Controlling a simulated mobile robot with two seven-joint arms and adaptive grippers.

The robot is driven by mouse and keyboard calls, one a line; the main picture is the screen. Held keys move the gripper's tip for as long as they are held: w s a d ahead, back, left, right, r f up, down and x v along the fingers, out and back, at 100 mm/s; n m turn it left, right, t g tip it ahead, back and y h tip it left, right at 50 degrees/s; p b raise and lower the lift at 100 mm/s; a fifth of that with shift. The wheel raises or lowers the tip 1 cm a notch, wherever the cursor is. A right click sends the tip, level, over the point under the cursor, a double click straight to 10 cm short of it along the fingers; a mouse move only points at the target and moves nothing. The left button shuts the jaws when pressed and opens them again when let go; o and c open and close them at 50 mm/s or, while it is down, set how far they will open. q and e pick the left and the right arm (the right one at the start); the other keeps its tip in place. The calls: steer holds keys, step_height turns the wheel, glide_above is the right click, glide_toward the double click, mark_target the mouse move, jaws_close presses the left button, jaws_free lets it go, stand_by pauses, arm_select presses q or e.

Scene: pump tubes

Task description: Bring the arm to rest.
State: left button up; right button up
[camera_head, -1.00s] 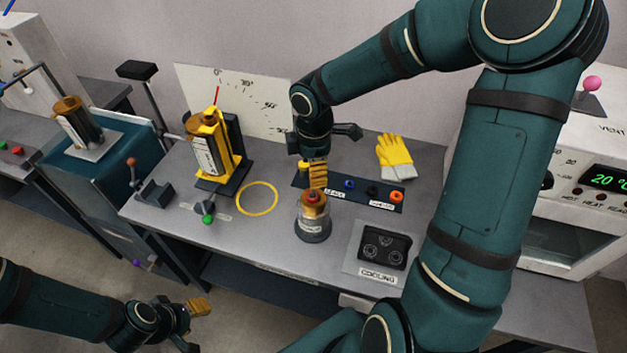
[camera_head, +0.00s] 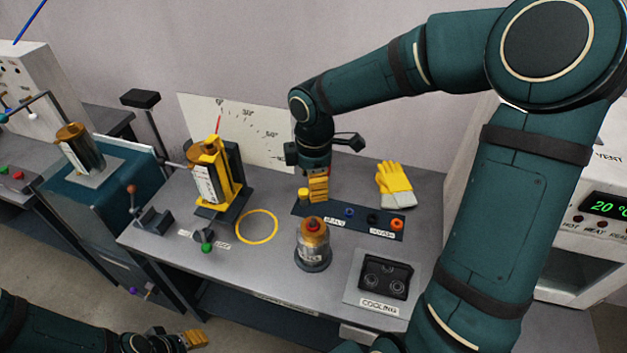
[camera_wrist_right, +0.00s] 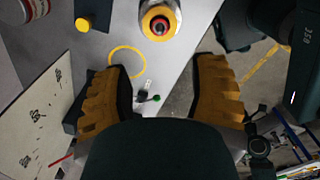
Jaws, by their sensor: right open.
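My right gripper (camera_head: 318,188) hangs above the bench behind a glass tube with a copper-coloured top (camera_head: 313,243). In the right wrist view its two yellow-brown fingers (camera_wrist_right: 160,95) are wide apart with nothing between them. The tube stands upright on a dark base and also shows in the right wrist view (camera_wrist_right: 158,22), beyond the fingertips. My left gripper (camera_head: 190,340) is at the bottom left of the head view, low and partly cut off by the frame edge; its opening is unclear.
A yellow pump stand (camera_head: 215,170) and a yellow ring (camera_head: 257,227) are on the bench to the left. An oven with a display (camera_head: 600,205) stands at far right.

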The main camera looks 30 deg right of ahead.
stand_by(0.4)
steer(key=s+a+f+m+y, duration=0.2)
steer(key=a+f+m+y, duration=0.35)
steer(key=a+f, duration=0.85)
steer(key=s+a+f+m+t+h, duration=0.1)
steer(key=s+a+f+m+t, duration=0.1)
steer(key=s+f+m, duration=0.5)
step_height(320, 180, down, 5)
steer(key=a+m, duration=0.1)
steer(key=m, duration=0.2)
steer(key=shift+a+r+m+h, duration=0.15)
steer(key=shift+m+h, duration=0.2)
